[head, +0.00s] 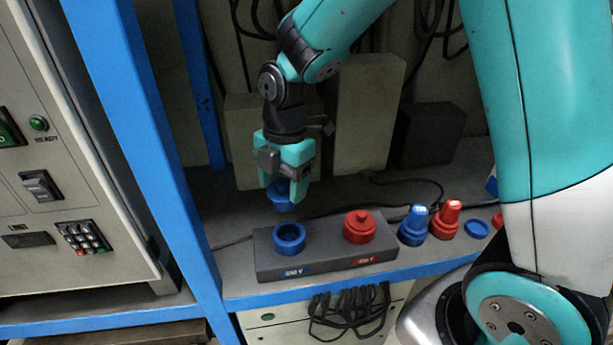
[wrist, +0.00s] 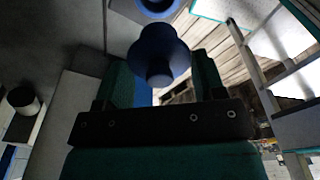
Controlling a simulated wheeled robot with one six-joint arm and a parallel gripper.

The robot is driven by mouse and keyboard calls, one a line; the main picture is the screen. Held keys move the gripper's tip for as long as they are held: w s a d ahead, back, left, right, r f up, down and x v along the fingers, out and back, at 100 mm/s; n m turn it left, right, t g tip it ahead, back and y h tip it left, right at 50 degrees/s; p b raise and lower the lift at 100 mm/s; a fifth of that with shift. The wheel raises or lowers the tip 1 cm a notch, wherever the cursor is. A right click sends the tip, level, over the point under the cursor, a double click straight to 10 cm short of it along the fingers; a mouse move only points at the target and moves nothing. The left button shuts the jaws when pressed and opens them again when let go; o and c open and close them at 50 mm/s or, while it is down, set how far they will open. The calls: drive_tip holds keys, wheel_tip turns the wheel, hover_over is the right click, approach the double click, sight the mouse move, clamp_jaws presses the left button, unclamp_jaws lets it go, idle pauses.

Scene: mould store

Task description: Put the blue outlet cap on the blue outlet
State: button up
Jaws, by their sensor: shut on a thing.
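My gripper (head: 284,182) is shut on the blue outlet cap (head: 280,200) and holds it above the shelf. In the wrist view the cap (wrist: 158,52) sits between the fingers, its knob toward the camera. The blue outlet (head: 289,238) is an open round socket on the left of a dark grey block (head: 325,260). In the head view the cap is above and slightly behind the outlet, apart from it. In the wrist view the outlet (wrist: 158,5) shows partly at the top edge, just beyond the cap.
A blue plug (head: 412,227), a red plug (head: 446,221) and a blue ring-like piece (head: 477,229) stand farther right. A blue upright post (head: 150,140) is at left. A cable runs behind.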

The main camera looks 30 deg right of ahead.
sight(286, 194)
drive_tip(key=f, duration=0.1)
drive_tip(key=f+m, duration=0.2)
drive_tip(key=shift+w+d+f, duration=0.15)
drive_tip(key=shift+d, duration=0.15)
wheel_tip(286, 194, down, 4)
drive_tip(key=b, duration=0.4)
drive_tip(key=shift+f+b, duration=0.15)
drive_tip(key=shift+b, duration=0.2)
drive_tip(key=shift+f, duration=0.4)
drive_tip(key=shift+p, duration=0.35)
drive_tip(key=shift+f, duration=0.15)
idle(0.5)
drive_tip(key=shift+f+b, duration=0.3)
drive_tip(key=shift+f+b, duration=0.6)
drive_tip(key=shift+f, duration=0.55)
idle(0.5)
